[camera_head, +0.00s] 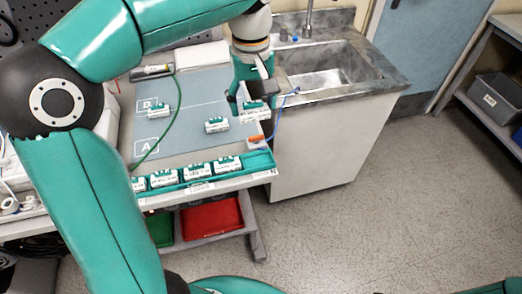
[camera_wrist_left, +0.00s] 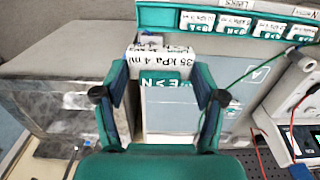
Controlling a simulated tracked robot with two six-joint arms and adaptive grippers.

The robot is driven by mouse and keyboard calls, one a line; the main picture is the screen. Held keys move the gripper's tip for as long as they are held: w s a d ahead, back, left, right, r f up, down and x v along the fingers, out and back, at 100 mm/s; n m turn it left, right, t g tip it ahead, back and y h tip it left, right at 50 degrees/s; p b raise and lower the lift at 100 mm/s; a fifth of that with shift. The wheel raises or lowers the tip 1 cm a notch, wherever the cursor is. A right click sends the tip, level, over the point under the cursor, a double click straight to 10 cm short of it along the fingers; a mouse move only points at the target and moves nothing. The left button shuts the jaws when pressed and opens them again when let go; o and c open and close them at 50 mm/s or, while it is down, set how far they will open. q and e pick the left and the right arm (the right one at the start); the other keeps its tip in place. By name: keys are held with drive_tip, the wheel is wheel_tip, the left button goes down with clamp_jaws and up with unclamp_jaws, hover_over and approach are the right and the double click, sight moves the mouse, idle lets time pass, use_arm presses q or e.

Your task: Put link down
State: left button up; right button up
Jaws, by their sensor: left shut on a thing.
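My left gripper (camera_head: 245,103) is shut on a white and teal link (camera_head: 257,109) at the right edge of the grey mat (camera_head: 185,92). In the left wrist view the held link (camera_wrist_left: 160,63) sits between the fingertips, with "35 kPa 4 ml" and "E>N" readable. I cannot tell whether it touches the surface below. Another link (camera_head: 216,125) lies on the mat to the left of the gripper, and one more link (camera_head: 159,111) lies near the B mark. My right gripper is not in view.
A teal rack (camera_head: 260,160) along the front edge holds several links, also seen in the left wrist view (camera_wrist_left: 240,22). A green cable (camera_head: 175,112) crosses the mat's left side. A blue cable (camera_head: 276,117) runs right of the gripper, near the sink (camera_head: 325,68). The mat near A is clear.

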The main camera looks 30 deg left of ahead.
sight(256, 118)
use_arm(q)
drive_tip(key=f, duration=1.2)
drive_tip(key=shift+w+d+f, duration=0.2)
drive_tip(key=shift+w+f, duration=0.1)
drive_tip(key=shift+f, duration=2.15)
drive_tip(key=shift+f+b, duration=0.15)
drive_tip(key=shift+b, duration=0.15)
drive_tip(key=o, duration=1.1)
drive_tip(key=shift+o, duration=0.2)
wheel_tip(256, 118, up, 12)
drive_tip(key=shift+r, duration=0.15)
